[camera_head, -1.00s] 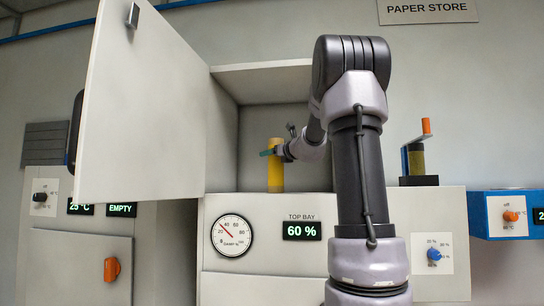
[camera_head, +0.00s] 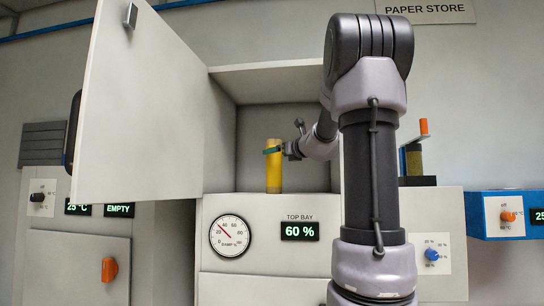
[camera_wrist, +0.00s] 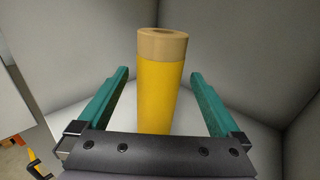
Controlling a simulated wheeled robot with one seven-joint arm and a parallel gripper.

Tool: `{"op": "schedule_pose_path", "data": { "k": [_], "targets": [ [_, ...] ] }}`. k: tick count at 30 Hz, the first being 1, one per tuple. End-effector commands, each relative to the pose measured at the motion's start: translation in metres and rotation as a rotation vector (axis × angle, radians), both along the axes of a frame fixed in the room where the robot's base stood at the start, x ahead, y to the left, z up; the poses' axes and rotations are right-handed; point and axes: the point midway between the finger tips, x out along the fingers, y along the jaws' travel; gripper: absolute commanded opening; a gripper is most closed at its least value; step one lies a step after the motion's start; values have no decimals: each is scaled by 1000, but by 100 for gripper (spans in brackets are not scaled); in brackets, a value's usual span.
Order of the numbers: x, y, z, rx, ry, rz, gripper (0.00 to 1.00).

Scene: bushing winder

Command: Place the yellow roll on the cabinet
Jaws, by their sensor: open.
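The yellow roll (camera_head: 273,172) stands upright inside the open cabinet (camera_head: 310,72), on its floor. It is a yellow cylinder with a tan top end, and it also shows in the wrist view (camera_wrist: 158,95). My gripper (camera_head: 272,150) is at the roll's upper part, coming from the right. In the wrist view its two green fingers (camera_wrist: 160,85) are open, one on each side of the roll, with a gap on both sides. The roll's lower end is hidden in the wrist view by the gripper's dark body.
The cabinet's white door (camera_head: 140,100) hangs wide open on the left. Grey inner walls stand close around the roll. Below are a damp gauge (camera_head: 230,236) and a 60 % display (camera_head: 300,231). A dark device with an orange handle (camera_head: 423,127) stands right of my arm.

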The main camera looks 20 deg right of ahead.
Motion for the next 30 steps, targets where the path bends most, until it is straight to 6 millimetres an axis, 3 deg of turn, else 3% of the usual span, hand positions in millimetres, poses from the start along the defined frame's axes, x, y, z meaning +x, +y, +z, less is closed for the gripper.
{"op": "schedule_pose_path", "data": {
  "k": [6, 11, 14, 16, 20, 24, 27, 30],
  "targets": [
    [-43, -5, 1, 0, -2, -1, 100],
    [-59, -6, 0, -2, 0, 0, 100],
    [-66, 6, -4, -54, 12, 29, 100],
    [-75, 31, -14, -165, 34, 86, 100],
    [-111, 104, -51, -556, 81, 285, 100],
    [-174, 175, -113, -1115, 85, 573, 100],
    [-222, 201, -158, -1508, 53, 777, 100],
    [-261, 208, -196, -1849, 6, 958, 100]
  ]
}}
